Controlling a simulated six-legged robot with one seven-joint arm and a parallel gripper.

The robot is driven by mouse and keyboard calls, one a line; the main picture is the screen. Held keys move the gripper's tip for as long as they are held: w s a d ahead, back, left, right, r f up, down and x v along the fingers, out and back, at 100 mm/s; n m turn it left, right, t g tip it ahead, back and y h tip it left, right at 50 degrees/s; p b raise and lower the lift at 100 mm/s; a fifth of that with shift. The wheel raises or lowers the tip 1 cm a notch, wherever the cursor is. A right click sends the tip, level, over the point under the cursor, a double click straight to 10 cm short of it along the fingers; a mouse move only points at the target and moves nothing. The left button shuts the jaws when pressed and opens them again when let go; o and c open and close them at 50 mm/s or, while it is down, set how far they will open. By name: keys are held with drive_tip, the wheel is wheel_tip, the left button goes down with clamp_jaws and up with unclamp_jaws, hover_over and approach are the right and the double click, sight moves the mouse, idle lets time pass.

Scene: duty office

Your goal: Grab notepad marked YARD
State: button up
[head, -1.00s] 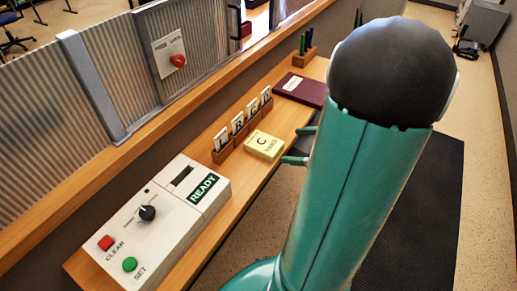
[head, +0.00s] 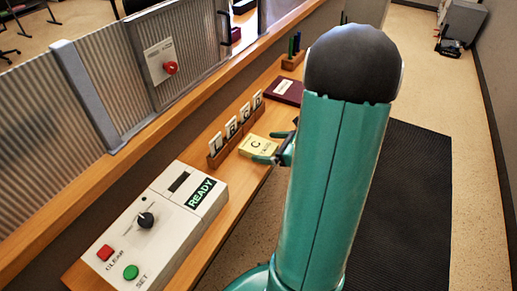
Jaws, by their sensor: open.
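The yellow notepad (head: 256,146), marked with a large C and smaller lettering along its side, lies on the wooden counter in front of the letter rack. My gripper (head: 268,147) is open at the notepad's right side. One green finger shows at its near edge and one at its far edge, so the notepad's right part lies between them. I cannot tell whether either finger touches it. My arm hides the gripper's body in part.
A wooden rack with letter cards (head: 237,136) stands just behind the notepad. A grey console (head: 164,224) with READY display, knob and buttons is at the near left. A dark red book (head: 287,91) and pen holder (head: 293,58) lie farther along the narrow counter (head: 212,249).

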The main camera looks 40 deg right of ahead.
sight(260, 146)
drive_tip(key=x, duration=0.4)
drive_tip(key=shift+f, duration=0.15)
drive_tip(key=c, duration=1.2)
